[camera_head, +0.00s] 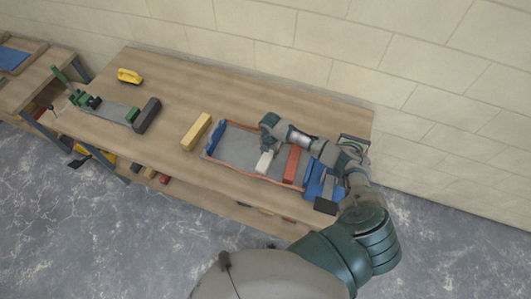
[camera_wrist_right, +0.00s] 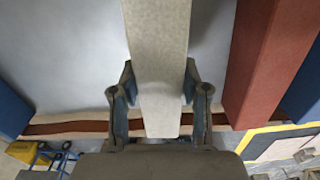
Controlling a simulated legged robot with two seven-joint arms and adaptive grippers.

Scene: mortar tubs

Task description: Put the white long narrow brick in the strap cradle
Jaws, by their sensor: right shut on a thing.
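The white long narrow brick (camera_head: 264,162) is over the grey floor of a red-rimmed tray. It fills the middle of the right wrist view (camera_wrist_right: 157,60). My right gripper (camera_head: 268,148) is shut on it, with one finger on each side in the wrist view (camera_wrist_right: 160,95). I cannot tell whether the brick touches the tray floor. A green-and-grey frame (camera_head: 107,110), possibly the strap cradle, stands at the table's left, well away from the gripper. My left gripper is not in view.
The tray (camera_head: 235,147) also holds a red brick (camera_head: 291,164) right of the white one and a blue brick (camera_head: 216,136) at its left end. A yellow brick (camera_head: 196,131) lies left of the tray. A dark block (camera_head: 147,115) stands by the green frame. A yellow object (camera_head: 129,76) lies behind.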

